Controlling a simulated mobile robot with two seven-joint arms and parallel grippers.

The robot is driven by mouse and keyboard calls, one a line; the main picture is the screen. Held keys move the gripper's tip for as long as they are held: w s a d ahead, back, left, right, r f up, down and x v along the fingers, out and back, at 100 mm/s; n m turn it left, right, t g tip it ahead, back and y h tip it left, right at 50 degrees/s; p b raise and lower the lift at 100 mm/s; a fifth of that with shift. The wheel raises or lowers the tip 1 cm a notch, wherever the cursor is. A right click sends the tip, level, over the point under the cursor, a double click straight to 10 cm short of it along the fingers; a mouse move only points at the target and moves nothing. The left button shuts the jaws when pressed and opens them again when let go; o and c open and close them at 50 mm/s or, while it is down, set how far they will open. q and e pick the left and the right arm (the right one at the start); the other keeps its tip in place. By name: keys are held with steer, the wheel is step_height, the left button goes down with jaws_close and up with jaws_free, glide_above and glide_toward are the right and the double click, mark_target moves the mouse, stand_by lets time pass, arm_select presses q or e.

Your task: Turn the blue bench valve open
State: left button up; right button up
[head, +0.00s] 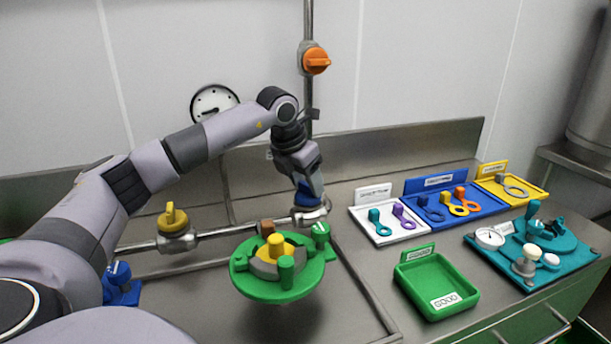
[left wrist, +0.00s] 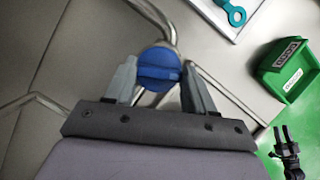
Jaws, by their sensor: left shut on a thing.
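The blue bench valve (head: 308,197) sits on the metal pipe along the bench, at the centre of the head view. In the left wrist view its round blue knob (left wrist: 159,69) has a raised bar lying across the picture. My left gripper (left wrist: 159,84) reaches down from above, with one finger on each side of the knob, and is shut on it. In the head view the left gripper (head: 306,187) partly covers the valve. A small black two-pronged part in the left wrist view (left wrist: 286,140) may be my right gripper; its state is unclear.
A yellow valve (head: 173,222) is on the same pipe to the left, and an orange valve (head: 315,61) on the upright pipe. A green round fixture (head: 272,290) stands close in front. A green bin (head: 437,296) and part trays lie to the right.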

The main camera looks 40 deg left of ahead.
arm_select(q)
steer(key=n, duration=0.2)
steer(key=n+y+p, duration=0.1)
steer(key=n, duration=0.1)
steer(key=n+y, duration=0.1)
steer(key=n, duration=0.1)
steer(key=shift+w+d+r+n, duration=0.1)
steer(key=shift+d+n, duration=0.15)
steer(key=shift+n, duration=0.05)
steer(key=n+g+y, duration=0.1)
steer(key=n, duration=0.2)
steer(key=n+g+y+p, duration=0.1)
steer(key=n, duration=0.2)
steer(key=shift+w, duration=0.1)
stand_by(0.3)
steer(key=o, duration=1)
steer(key=shift+o, duration=0.2)
steer(key=v, duration=0.7)
steer(key=shift+d, duration=0.1)
